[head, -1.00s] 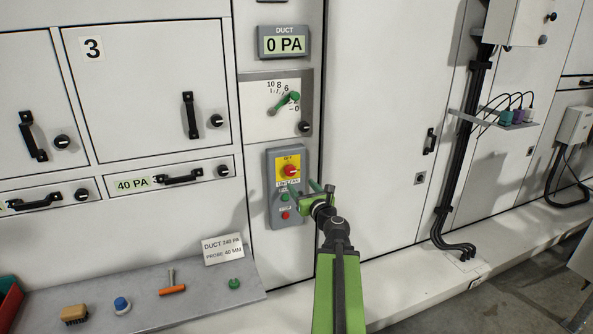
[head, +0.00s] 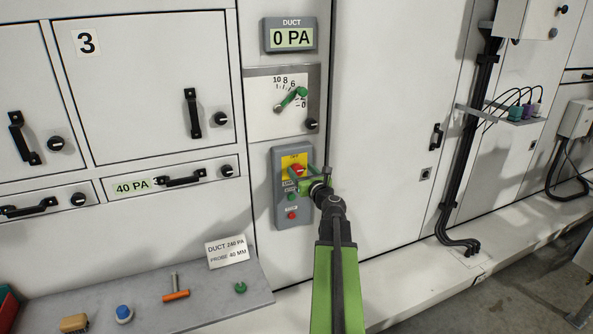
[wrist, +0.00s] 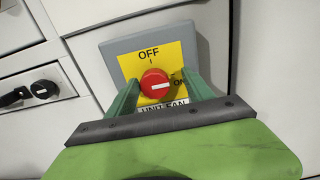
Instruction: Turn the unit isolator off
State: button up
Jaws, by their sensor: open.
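The white bar on the knob lies roughly level in the wrist view, pointing away from OFF. It sits at the top of a grey control box (head: 293,218) on the white panel. My gripper (wrist: 160,96) is open, with its green fingers on the left and right of the knob. I cannot tell whether they touch it. The label below reads UNIT FAN, partly covered by my gripper.
A green button (head: 291,197) and a red button (head: 292,215) sit lower on the box. Above are a gauge with a green pointer (head: 293,98) and a duct display (head: 290,38) reading 0 PA. A shelf (head: 215,305) with small tools juts out at lower left.

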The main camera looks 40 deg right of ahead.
jog(key=shift+w+a, duration=0.2)
jog(key=shift+a, duration=0.05)
grip_shut()
jog(key=shift+w+d, duration=0.15)
jog(key=shift+d, duration=0.1)
jog(key=shift+a, duration=0.15)
jog(key=shift+f+n, duration=0.1)
jog(key=shift+n, duration=0.4)
jog(key=n, duration=0.4)
jog(key=shift+a, duration=0.1)
jog(key=n, duration=0.3)
jog(key=shift+n, duration=0.3)
jog(key=n, duration=0.4)
jog(key=shift+a+f+n, duration=0.1)
jog(key=shift+n, duration=0.2)
jog(key=n, duration=0.4)
jog(key=shift+f+n, duration=0.1)
jog(key=shift+n, duration=0.2)
jog(key=shift+a, duration=0.1)
